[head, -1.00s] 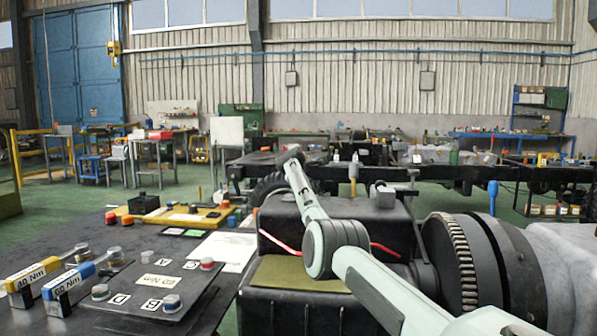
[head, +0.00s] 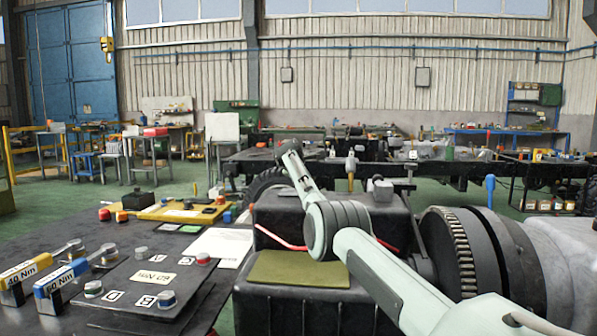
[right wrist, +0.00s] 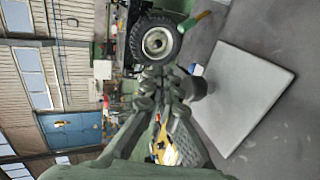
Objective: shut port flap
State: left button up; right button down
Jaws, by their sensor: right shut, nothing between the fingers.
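My right arm (head: 330,228) reaches in from the lower right of the head view. Its far end stands above the dark stepped box (head: 300,218), and the fingers cannot be made out there. In the right wrist view my right gripper (right wrist: 163,88) is shut, with nothing between its fingers. A pale flat square panel (right wrist: 250,95) lies beside the fingers in that view, with a dark round part at its near edge. I cannot tell whether it is the port flap. No flap can be clearly picked out in the head view. My left gripper is not in view.
A dark bench (head: 60,222) at left holds torque wrenches, a black plate (head: 135,283) with knobs, a yellow tray (head: 185,209) and a white sheet (head: 222,246). A large toothed drum (head: 450,255) stands at right. A chassis frame (head: 440,176) runs behind.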

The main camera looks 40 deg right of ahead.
jog(key=shift+v, duration=0.8)
jog(key=v, duration=1)
jog(key=shift+a, duration=0.15)
jog(key=shift+s+r, duration=0.1)
jog(key=shift+s, duration=0.05)
